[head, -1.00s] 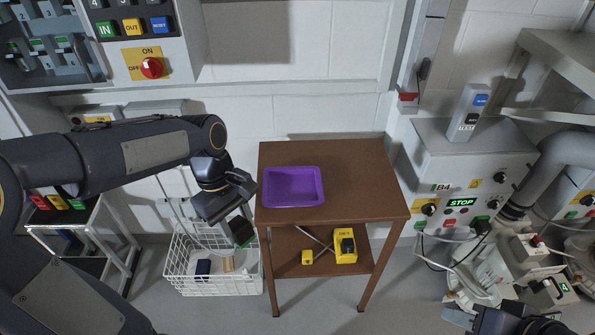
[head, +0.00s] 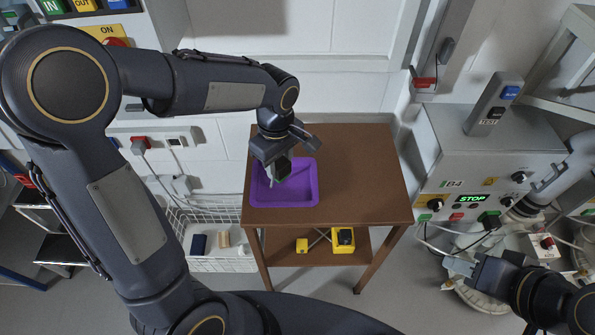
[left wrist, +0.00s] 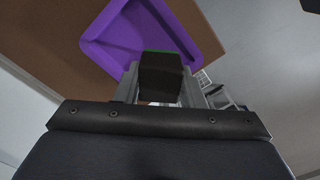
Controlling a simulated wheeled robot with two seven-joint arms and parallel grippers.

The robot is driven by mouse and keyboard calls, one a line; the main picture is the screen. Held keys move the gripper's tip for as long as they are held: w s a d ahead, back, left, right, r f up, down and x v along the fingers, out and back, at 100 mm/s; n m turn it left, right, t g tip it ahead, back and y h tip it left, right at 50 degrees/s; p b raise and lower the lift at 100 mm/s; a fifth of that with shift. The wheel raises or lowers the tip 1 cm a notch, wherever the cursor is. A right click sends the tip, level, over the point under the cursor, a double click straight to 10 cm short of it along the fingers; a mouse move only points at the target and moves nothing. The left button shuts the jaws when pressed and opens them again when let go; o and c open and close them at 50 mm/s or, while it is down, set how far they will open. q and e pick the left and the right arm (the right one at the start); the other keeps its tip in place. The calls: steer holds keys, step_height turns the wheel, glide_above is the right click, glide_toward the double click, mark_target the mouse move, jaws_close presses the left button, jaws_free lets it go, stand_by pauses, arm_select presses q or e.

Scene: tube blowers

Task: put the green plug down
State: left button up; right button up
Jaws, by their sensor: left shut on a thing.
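The green plug (left wrist: 160,76) shows in the left wrist view as a dark block with a thin green edge at its far end. In the head view it is a dark block (head: 281,171) below my left gripper (head: 278,160). My left gripper is shut on it and holds it over the purple tray (head: 312,190), which sits on the brown table's left side. The tray also shows in the left wrist view (left wrist: 97,48). I cannot tell the gap between plug and tray floor. My right gripper (head: 458,267) is at the lower right, its jaw opening unclear.
The brown table (head: 365,180) is clear right of the tray. Its lower shelf holds yellow items (head: 343,239). A white wire basket (head: 230,264) stands left of the table. The grey B4 machine (head: 470,150) with a lit STOP display stands at the right.

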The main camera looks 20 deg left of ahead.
arm_select(q)
steer(key=w+d+f, duration=0.2)
steer(key=f, duration=0.1)
steer(key=w+d+f, duration=0.1)
steer(key=w+f, duration=0.1)
steer(key=shift+f, duration=0.25)
steer(key=shift+w+d+f+p, duration=0.15)
steer(key=shift+f+p, duration=0.25)
steer(key=shift+f, duration=1.45)
steer(key=o, duration=0.9)
steer(key=shift+o, duration=0.2)
steer(key=shift+r, duration=0.15)
